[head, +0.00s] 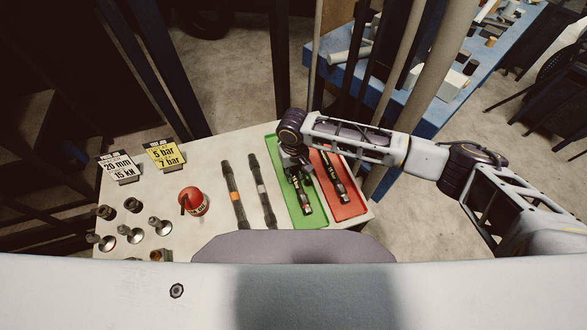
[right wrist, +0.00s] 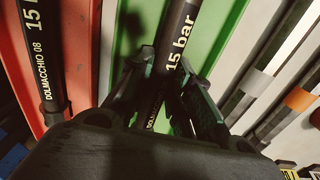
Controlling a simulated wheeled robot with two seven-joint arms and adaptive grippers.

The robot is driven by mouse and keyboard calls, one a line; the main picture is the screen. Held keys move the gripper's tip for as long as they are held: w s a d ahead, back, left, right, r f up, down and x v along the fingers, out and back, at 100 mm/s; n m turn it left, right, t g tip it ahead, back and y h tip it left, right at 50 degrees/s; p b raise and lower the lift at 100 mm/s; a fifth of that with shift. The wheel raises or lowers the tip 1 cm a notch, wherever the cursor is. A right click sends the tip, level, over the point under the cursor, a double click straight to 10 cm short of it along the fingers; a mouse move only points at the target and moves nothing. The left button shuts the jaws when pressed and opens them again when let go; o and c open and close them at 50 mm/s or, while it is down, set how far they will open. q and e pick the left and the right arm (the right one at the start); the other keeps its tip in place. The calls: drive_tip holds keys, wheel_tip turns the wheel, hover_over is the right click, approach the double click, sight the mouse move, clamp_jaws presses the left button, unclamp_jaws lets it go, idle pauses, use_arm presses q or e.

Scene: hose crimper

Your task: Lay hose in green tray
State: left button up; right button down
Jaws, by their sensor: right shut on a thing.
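A black hose marked "15 bar" (head: 304,197) lies along the green tray (head: 299,222); in the right wrist view the hose (right wrist: 176,42) runs between my fingers. My right gripper (head: 293,172) is over the tray and shut on this hose. In the right wrist view the fingers (right wrist: 165,80) stand on both sides of it, with the green tray (right wrist: 215,25) close behind. I cannot tell whether the hose touches the tray floor. My left gripper is not in view.
A red tray (head: 350,212) beside it holds another black hose (head: 335,180). Two hoses, one with an orange band (head: 236,197) and one with a grey band (head: 262,190), lie left of the green tray. A red round object (head: 194,202), metal fittings (head: 130,234) and signs (head: 165,154) stand further left.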

drive_tip(key=shift+f, duration=0.25)
drive_tip(key=c, duration=1.2)
unclamp_jaws()
drive_tip(key=shift+r, duration=0.1)
wheel_tip(320, 180, up, 12)
idle(1.0)
